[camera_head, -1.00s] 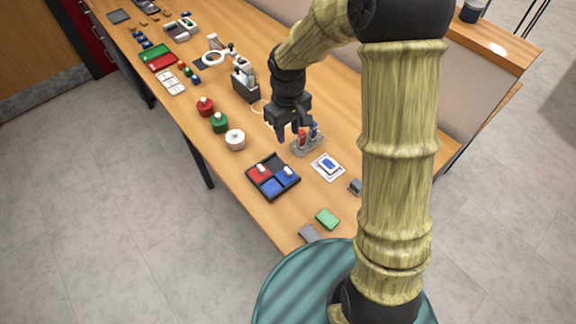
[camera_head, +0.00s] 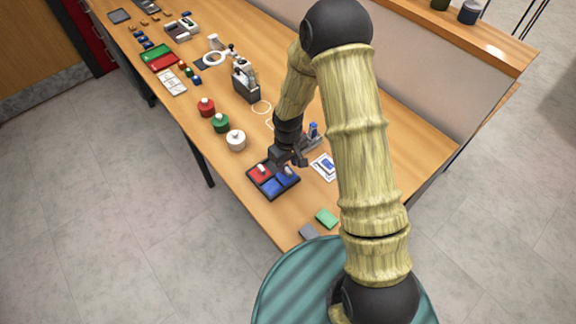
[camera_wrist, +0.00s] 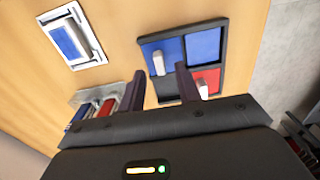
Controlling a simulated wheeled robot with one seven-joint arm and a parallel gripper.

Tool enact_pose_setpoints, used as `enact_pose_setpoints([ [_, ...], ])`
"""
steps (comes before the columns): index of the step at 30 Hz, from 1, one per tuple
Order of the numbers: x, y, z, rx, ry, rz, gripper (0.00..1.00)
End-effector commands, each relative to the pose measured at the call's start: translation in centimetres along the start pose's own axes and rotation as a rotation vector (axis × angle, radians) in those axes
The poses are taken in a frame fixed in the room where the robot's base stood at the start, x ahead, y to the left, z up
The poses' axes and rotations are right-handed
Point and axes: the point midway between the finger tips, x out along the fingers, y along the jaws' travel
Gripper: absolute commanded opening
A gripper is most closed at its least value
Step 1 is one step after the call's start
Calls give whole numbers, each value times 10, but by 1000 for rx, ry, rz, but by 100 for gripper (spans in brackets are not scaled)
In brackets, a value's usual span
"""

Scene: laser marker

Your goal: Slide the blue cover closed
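The blue cover (camera_wrist: 166,50) with an upright white knob (camera_wrist: 157,62) sits in a black tray (camera_head: 252,179); it also shows in the head view (camera_head: 290,179). A plain blue panel (camera_wrist: 203,45) lies beside it in the wrist view. A red cover (camera_wrist: 208,76) with its own white knob (camera_wrist: 202,89) is in another section. The remaining section is dark and partly hidden by a finger. My gripper (camera_wrist: 160,70) is open over the tray, also in the head view (camera_head: 286,164). The blue cover's knob appears between the fingers in the wrist view; contact cannot be told.
A white framed panel with a blue part (camera_wrist: 72,41) lies beside the tray. A grey holder with red and blue items (camera_wrist: 95,103) stands close by. Red, green and white round knobbed pieces (camera_head: 236,139) stand to the left.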

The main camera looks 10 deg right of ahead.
Motion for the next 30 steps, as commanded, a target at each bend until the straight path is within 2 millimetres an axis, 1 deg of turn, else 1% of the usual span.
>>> enact_pose_setpoints([
  [3,14,0,0,0,-2,0,34],
  [6,22,0,0,-1,-2,0,34],
  [9,25,0,0,-1,1,1,34],
  [16,25,0,0,0,1,1,34],
  [20,25,0,0,0,1,1,8],
  [21,25,0,0,0,1,1,0],
  [30,25,1,0,3,0,1,0],
])
